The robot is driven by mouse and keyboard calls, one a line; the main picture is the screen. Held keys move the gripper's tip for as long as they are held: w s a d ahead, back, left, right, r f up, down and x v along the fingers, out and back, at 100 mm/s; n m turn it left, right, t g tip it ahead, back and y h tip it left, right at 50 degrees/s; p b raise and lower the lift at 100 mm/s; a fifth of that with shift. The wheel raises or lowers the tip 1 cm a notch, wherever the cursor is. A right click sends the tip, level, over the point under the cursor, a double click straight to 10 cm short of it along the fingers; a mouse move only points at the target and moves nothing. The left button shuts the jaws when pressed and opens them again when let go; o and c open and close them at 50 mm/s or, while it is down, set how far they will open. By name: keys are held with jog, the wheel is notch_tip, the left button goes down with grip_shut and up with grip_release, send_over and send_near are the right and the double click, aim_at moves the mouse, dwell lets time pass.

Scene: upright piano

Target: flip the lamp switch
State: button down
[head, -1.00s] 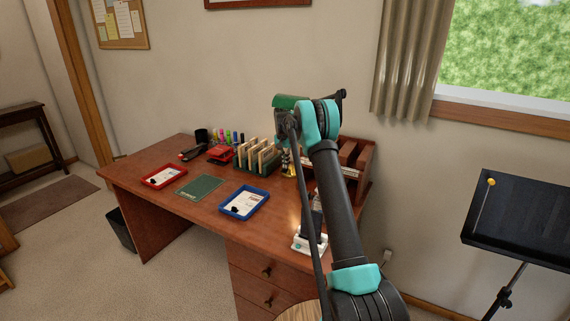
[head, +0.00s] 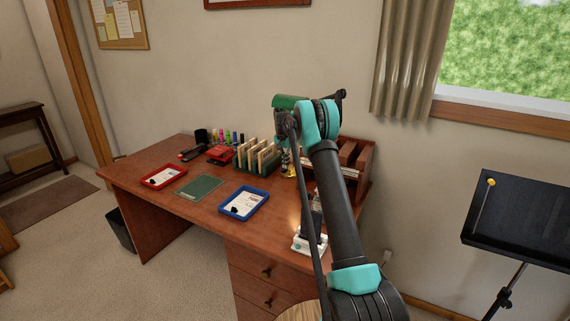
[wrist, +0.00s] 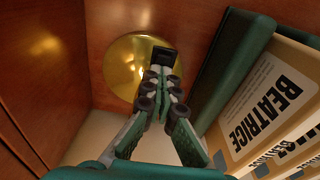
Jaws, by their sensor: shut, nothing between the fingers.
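The desk lamp shows its green shade (head: 288,101) in the head view, partly hidden behind my arm. Its round brass base (wrist: 122,72) is in the upper middle of the wrist view. A small black block, which looks like the lamp switch (wrist: 164,55), sits at the right side of the base. My gripper (wrist: 160,72) is shut and empty, with its fingertips over the brass base, just below the black block in the picture. I cannot tell if they touch it. In the head view my gripper (head: 286,160) is small and partly hidden by my arm.
A green rack (wrist: 228,65) with cards, one labelled BEATRICE, stands close right of my gripper. In the head view the wooden desk (head: 165,206) holds a red tray (head: 163,177), a blue tray (head: 243,203) and a wooden organizer (head: 360,165). The desk's front left is fairly clear.

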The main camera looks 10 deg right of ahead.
jog(key=shift+d, duration=0.25)
jog(key=shift+s+f, duration=0.1)
